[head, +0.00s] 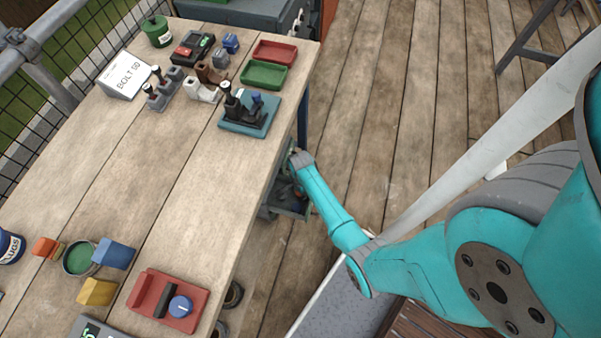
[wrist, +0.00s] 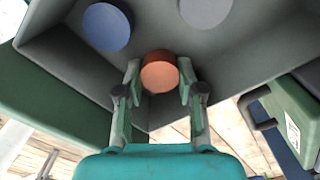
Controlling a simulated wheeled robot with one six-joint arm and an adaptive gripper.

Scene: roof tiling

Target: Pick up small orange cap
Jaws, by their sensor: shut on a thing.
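The small orange cap (wrist: 160,74) is a short round piece in the middle of the wrist view, inside a grey-walled bin (wrist: 58,62). My gripper (wrist: 160,80) has one finger on each side of the cap and is shut on it. In the head view my arm reaches down beside the workbench's right edge to an open bin or drawer (head: 295,207) below the top. The cap and fingertips cannot be made out in that view.
A blue round cap (wrist: 107,27) and a grey one (wrist: 205,10) lie in the same bin. A green case (wrist: 290,112) stands outside it at the right. The wooden workbench (head: 165,205) holds red (head: 275,52) and green (head: 263,75) trays.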

